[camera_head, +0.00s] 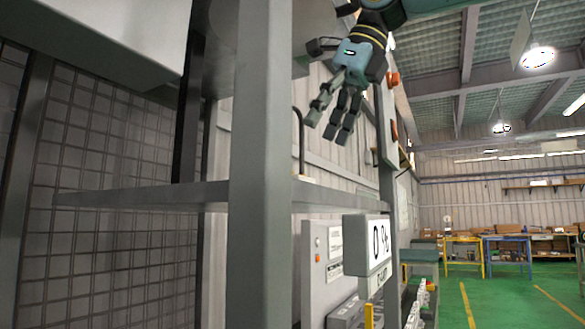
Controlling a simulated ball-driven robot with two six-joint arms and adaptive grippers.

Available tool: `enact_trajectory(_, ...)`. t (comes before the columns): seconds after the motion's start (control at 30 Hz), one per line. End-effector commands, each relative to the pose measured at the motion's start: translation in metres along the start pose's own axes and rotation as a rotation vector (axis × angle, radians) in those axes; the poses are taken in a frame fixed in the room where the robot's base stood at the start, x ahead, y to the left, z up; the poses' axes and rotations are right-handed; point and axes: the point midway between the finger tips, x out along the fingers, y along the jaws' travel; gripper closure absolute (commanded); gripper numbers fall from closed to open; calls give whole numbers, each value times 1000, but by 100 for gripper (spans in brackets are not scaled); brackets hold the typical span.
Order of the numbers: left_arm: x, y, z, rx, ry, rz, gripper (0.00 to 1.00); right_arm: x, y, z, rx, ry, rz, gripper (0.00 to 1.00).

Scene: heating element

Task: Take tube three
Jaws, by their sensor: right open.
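My right gripper (331,124) hangs at the top centre of the head view, its arm coming in from the upper right. Its dark fingers point down and are spread open, with nothing between them. It is just right of a thick grey upright post (258,180) and above a grey horizontal bar (335,196). I cannot make out tube three or any numbered tube in this view. My left gripper is not in view.
A display panel (378,244) and a control box (318,262) stand below the gripper. A wire mesh wall (105,180) is on the left. Workbenches (465,250) stand far off across the green floor (490,303), which is open at the right.

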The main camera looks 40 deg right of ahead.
Motion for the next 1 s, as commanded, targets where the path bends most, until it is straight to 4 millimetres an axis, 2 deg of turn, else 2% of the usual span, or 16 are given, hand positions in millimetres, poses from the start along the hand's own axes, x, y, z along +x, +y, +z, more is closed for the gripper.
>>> enact_trajectory(0.27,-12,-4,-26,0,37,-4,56,11,0,21,1,3,-2,22)
enact_trajectory(0.4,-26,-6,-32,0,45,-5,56,22,0,43,0,6,-3,22)
enact_trajectory(0.5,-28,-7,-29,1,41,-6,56,41,0,40,0,2,3,22)
enact_trajectory(0.6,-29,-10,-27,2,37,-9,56,50,0,39,0,0,0,22)
enact_trajectory(0.87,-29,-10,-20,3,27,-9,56,53,0,39,0,-1,-1,22)
enact_trajectory(1.0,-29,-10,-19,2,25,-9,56,53,0,39,0,-1,-1,40)
